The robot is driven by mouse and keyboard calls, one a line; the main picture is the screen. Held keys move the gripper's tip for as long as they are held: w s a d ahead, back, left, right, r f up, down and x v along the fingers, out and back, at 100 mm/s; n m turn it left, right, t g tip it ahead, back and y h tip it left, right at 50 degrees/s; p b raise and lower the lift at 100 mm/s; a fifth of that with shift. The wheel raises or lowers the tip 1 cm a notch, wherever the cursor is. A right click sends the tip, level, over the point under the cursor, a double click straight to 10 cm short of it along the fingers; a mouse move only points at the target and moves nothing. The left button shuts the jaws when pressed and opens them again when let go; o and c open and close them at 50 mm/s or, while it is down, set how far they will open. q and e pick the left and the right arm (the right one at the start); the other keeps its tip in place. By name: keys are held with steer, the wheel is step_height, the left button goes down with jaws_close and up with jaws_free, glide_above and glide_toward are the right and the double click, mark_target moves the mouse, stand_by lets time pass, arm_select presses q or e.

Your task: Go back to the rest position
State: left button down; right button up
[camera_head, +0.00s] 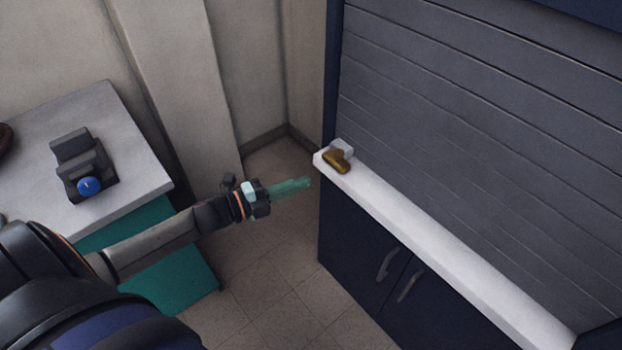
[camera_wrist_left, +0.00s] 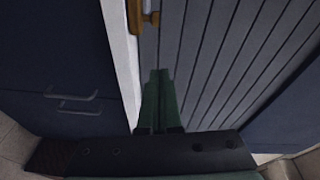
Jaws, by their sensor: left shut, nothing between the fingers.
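My left gripper (camera_head: 306,183) reaches in from the left in the head view, over the floor gap just short of the cabinet's white ledge. Its green fingers are together with nothing between them. In the left wrist view the closed fingers (camera_wrist_left: 158,76) point toward the ledge and the grey slatted shutter. A brown-gold object (camera_head: 338,160) sits on the near left end of the ledge, beside a small white-grey block (camera_head: 343,147). The brown object also shows at the top of the left wrist view (camera_wrist_left: 136,16), beyond the fingertips and apart from them. My right gripper is not in view.
The dark blue cabinet (camera_head: 350,237) has a white ledge (camera_head: 440,233), handled doors and a grey slatted shutter (camera_head: 480,130). At left, a grey-topped table (camera_head: 125,135) with teal sides holds a black device with a blue knob (camera_head: 89,186). Tiled floor (camera_head: 265,290) lies between.

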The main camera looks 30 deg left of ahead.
arm_select(q)
steer(key=shift+s+a, duration=0.1)
steer(key=shift+s, duration=0.05)
stand_by(0.5)
steer(key=s+d+f+n+g+y+p, duration=0.2)
steer(key=s+d+f+n, duration=0.3)
steer(key=s+n, duration=0.3)
steer(key=s+d+f+n+g+y+p, duration=0.2)
steer(key=s+d+f+n+y, duration=0.3)
steer(key=s+n, duration=0.4)
steer(key=d+f+n+g, duration=0.1)
steer(key=n, duration=0.2)
steer(key=shift+s+d+f+n+p, duration=0.2)
steer(key=shift+d+n+p, duration=0.05)
steer(key=shift+n+p, duration=0.15)
